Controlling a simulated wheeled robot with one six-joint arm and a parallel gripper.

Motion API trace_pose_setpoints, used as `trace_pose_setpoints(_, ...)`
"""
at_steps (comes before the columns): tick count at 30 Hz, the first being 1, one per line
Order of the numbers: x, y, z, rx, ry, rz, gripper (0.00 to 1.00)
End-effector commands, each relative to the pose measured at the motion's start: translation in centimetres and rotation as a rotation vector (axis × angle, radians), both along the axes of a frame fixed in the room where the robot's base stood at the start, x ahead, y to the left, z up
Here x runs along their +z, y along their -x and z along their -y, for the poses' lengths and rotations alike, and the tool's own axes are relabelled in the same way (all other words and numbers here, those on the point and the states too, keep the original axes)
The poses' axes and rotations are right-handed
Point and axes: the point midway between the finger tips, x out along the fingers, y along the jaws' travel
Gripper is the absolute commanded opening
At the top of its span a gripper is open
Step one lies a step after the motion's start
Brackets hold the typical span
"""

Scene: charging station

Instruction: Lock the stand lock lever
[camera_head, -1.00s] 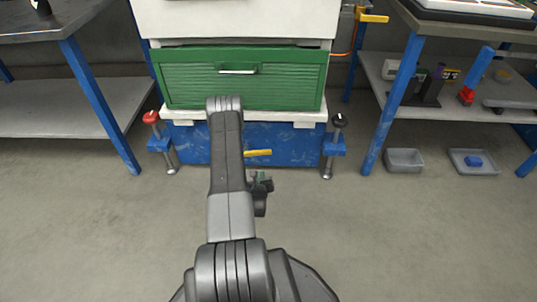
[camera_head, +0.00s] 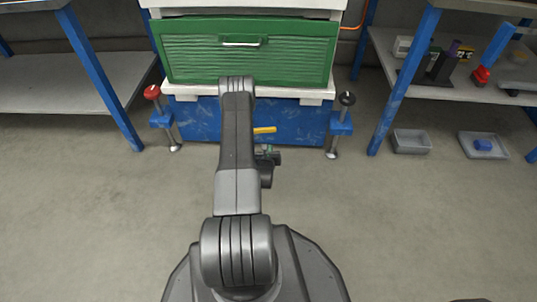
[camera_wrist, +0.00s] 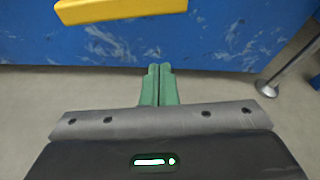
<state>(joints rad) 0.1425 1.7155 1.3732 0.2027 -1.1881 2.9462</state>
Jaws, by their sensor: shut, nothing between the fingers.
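A yellow lever (camera_head: 264,130) sits on the front of the blue stand (camera_head: 200,118), below the green drawer. It lies roughly level in the head view. In the wrist view the yellow lever (camera_wrist: 120,10) crosses the top left, tilted slightly up to the right, against the scuffed blue front. My gripper (camera_head: 268,150) is partly hidden behind my arm in the head view. Its green fingers (camera_wrist: 159,70) are shut and empty. They point toward the blue front, below the lever and apart from it in the picture.
The green drawer (camera_head: 245,60) is closed above the stand. A red-knobbed clamp (camera_head: 153,92) and a black-knobbed clamp (camera_head: 347,99) flank the stand. Tables with blue legs stand on both sides. Grey bins (camera_head: 411,142) lie on the floor at right. The floor before the stand is clear.

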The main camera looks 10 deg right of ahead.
Motion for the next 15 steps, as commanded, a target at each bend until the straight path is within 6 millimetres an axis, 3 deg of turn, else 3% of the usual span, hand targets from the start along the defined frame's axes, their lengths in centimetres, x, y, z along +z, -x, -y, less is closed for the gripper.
trace_pose_setpoints(6,-2.0,-4.5,1.6,-0.001,0.001,0.004,0.0)
trace_pose_setpoints(15,1.6,-4.5,0.9,0.001,0.001,0.0,0.0)
